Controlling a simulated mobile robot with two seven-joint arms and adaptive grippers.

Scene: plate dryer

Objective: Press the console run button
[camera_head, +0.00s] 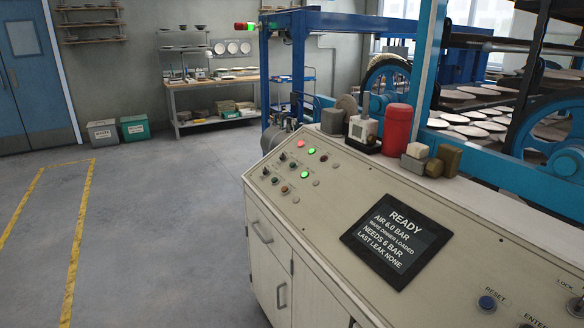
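The console (335,220) is a cream cabinet with a sloped panel, running from the middle to the lower right. Its dark screen (396,240) reads READY, AIR 6.0 BAR, NEEDS 6 BAR, LAST LEAK NONE. At the panel's far left end are several small knobs and lights, including a lit red one (300,143) and lit green ones (311,150). Near the lower right is a blue button (487,303) labelled RESET. ENTER and LOCK labels show beside it, partly cut off by the frame edge. I cannot make out a run label. Neither of my grippers is in view.
A red canister (397,129) and small blocks stand on the console's back ledge. Behind it is a blue machine frame with racks of plates (480,91). Open grey floor (150,220) with yellow lines lies to the left. A shelved workbench (205,84) stands at the back wall.

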